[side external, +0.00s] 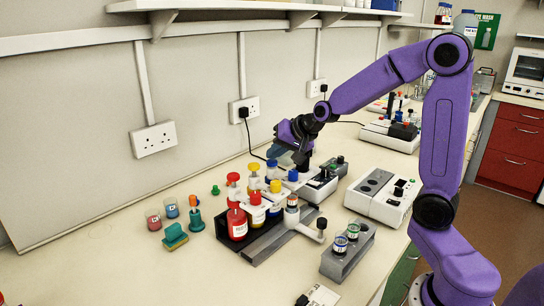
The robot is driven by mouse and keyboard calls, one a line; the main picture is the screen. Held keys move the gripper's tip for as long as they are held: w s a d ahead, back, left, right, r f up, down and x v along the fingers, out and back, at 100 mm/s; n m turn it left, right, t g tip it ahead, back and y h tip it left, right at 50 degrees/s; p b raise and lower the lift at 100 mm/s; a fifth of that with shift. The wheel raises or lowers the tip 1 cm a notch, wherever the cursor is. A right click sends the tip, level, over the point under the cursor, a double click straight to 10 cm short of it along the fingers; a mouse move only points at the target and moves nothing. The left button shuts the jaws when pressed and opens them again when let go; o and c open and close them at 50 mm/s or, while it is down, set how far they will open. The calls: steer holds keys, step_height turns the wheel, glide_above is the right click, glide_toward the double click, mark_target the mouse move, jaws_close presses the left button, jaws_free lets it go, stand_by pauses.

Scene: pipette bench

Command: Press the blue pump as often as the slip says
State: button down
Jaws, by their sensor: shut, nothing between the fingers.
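Several pump bottles stand in a dark rack on the bench, with red, yellow and blue tops. The blue pump (293,175) is at the right end of the group, partly hidden by its neighbours. My gripper (301,162) is shut and empty, pointing down close above the blue pump; I cannot tell whether it touches it.
A red bottle (237,222) stands at the rack's front left. A grey block with two vials (340,244) and a white instrument (382,196) stand to the right.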

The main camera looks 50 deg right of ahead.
mark_target(275, 162)
steer(key=shift+r, duration=1.45)
steer(key=shift+r, duration=0.15)
steer(key=shift+r, duration=2.4)
steer(key=shift+s, duration=0.1)
steer(key=s+a+f+n, duration=0.1)
steer(key=s+a, duration=0.1)
steer(key=s+a+f+n+g+y, duration=0.1)
steer(key=a+n, duration=0.1)
steer(key=a, duration=0.1)
steer(key=s+a+f+n+g, duration=0.1)
steer(key=s+a, duration=0.1)
steer(key=shift+s+a+f+y, duration=0.15)
steer(key=shift+s+f+y, duration=0.1)
steer(key=shift+s+y, duration=0.05)
steer(key=s+a+f+n+g, duration=0.4)
steer(key=s+a+n, duration=0.2)
steer(key=s, duration=0.5)
steer(key=s+d+f+n+g+h, duration=0.1)
steer(key=s+f+n, duration=0.1)
steer(key=s+n, duration=0.3)
steer(key=s+d+f+n+g+h, duration=0.1)
steer(key=s+n, duration=0.4)
steer(key=s, duration=0.7)
step_height(275, 162, down, 2)
steer(key=shift+s+d+f+g, duration=0.15)
steer(key=shift+s+g, duration=0.1)
steer(key=shift+g, duration=0.25)
